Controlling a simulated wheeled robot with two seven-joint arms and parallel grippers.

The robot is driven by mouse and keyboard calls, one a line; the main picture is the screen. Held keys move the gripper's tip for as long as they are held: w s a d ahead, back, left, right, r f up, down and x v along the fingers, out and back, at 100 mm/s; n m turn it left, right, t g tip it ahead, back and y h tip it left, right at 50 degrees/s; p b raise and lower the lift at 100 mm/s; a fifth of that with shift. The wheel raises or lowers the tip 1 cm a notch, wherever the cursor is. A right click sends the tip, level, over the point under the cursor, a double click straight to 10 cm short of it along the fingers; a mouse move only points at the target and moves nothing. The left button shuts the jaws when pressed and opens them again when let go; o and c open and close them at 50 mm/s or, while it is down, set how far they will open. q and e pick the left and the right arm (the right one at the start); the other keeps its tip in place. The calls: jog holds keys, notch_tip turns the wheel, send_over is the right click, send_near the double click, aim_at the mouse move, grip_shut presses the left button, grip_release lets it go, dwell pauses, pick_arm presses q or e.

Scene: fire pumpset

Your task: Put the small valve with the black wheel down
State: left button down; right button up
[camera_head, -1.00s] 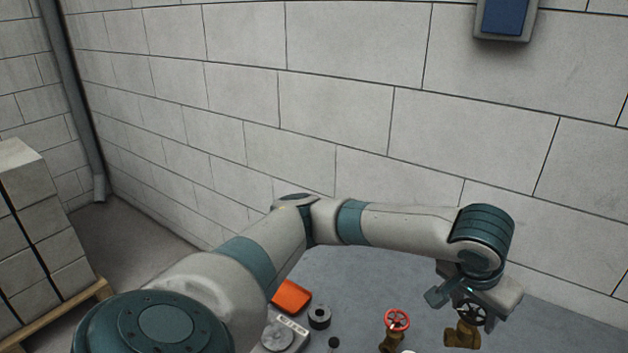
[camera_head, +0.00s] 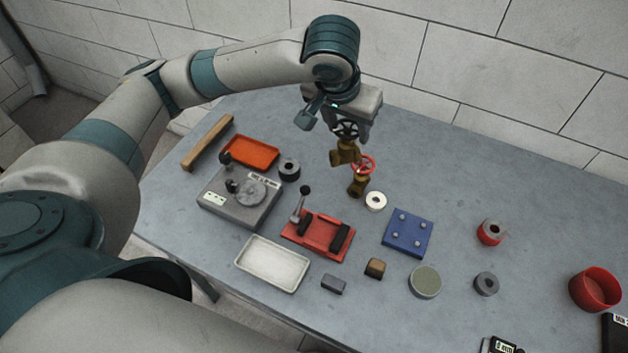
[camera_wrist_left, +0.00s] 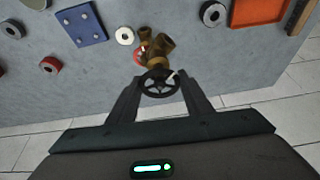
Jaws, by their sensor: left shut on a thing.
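The small brass valve with the black wheel (camera_head: 343,152) is in my left gripper (camera_head: 346,128), near the back of the grey table. In the left wrist view the gripper (camera_wrist_left: 160,88) is shut on the black wheel, with the brass body (camera_wrist_left: 157,50) beyond the fingertips. The valve appears to be held above the table; the exact gap is hard to tell. A second brass valve with a red wheel (camera_head: 362,165) stands close by, just right and in front of it in the head view. It is partly hidden behind the held valve in the left wrist view. My right gripper is not seen.
Near the valves are a white ring (camera_head: 376,201), a black ring (camera_head: 289,169) and an orange tray (camera_head: 250,152). A red clamp fixture (camera_head: 318,236), blue plate (camera_head: 408,233) and grey device (camera_head: 240,197) stand in front. Bare table (camera_head: 440,160) lies to the right of the valves.

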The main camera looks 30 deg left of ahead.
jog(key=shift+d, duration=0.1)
